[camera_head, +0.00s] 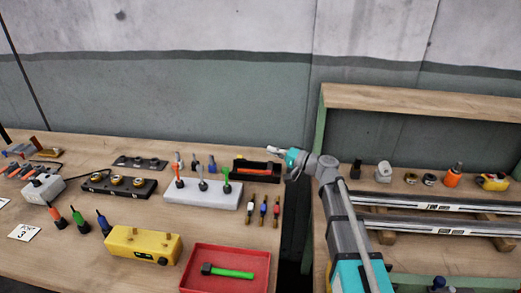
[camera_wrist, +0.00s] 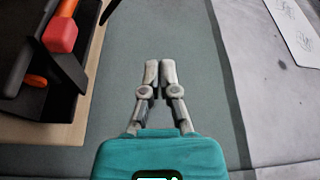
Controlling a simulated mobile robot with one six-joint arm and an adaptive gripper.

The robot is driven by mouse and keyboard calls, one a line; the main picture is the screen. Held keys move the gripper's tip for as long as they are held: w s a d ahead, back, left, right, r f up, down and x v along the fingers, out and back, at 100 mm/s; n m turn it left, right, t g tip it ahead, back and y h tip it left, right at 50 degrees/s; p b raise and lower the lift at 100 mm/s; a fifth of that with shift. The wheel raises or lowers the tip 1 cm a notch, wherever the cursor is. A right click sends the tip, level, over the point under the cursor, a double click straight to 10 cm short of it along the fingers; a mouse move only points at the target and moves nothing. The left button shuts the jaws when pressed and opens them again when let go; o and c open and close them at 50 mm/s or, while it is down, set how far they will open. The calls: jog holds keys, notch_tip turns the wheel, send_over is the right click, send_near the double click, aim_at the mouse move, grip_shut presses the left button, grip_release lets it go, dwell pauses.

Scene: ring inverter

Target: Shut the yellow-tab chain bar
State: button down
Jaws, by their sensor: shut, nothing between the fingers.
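I cannot pick out a yellow-tab chain bar with certainty in either view. Two long silver bars, a rear one (camera_head: 430,203) and a front one (camera_head: 435,226), lie on wooden blocks on the right bench, each with a small pale label. No yellow tab shows on them. My gripper (camera_head: 272,150) is above the back right corner of the left table, beside a black open box (camera_head: 243,166). In the wrist view my gripper (camera_wrist: 160,65) is shut and empty, its fingertips together, apart from the box (camera_wrist: 50,102).
The left table (camera_head: 75,275) holds a yellow box (camera_head: 145,245), a red tray (camera_head: 192,283) with a green-handled hammer (camera_head: 232,273), and several small tools. The right bench has a raised wooden shelf (camera_head: 420,103). A dark gap separates table and bench. A wall stands behind.

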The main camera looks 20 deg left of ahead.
jog(key=shift+a+r+p, duration=0.3)
jog(key=shift+a+p, duration=0.15)
jog(key=shift+p, duration=0.15)
jog(key=a+r+g+h+p, duration=0.1)
jog(key=a+h+p, duration=0.2)
jog(key=p, duration=0.4)
jog(key=s+a+r+n+g+h+p, duration=0.1)
jog(key=a+r+g+h+p, duration=0.1)
jog(key=p, duration=0.4)
jog(key=a+r+n+g+h+p, duration=0.1)
jog(key=a+r+h+p, duration=0.1)
jog(key=a+h+p, duration=0.2)
jog(key=shift+s+a+r+g+h+p, duration=0.1)
jog(key=shift+s+a+g+h+p, duration=0.1)
jog(key=shift+h+p, duration=0.5)
jog(key=shift+s+a+r+g+h+p, duration=0.1)
jog(key=shift+s+g+h+p, duration=0.15)
jog(key=shift+p, duration=0.85)
notch_tip(320, 180, up, 8)
jog(key=w+t+h+p, duration=0.1)
jog(key=w+h+p, duration=0.1)
jog(key=h+p, duration=0.5)
jog(key=shift+a+r+m+p, duration=0.2)
jog(key=shift+m+p, duration=0.1)
jog(key=shift+p, duration=2.25)
jog(key=shift+f+t+h, duration=0.25)
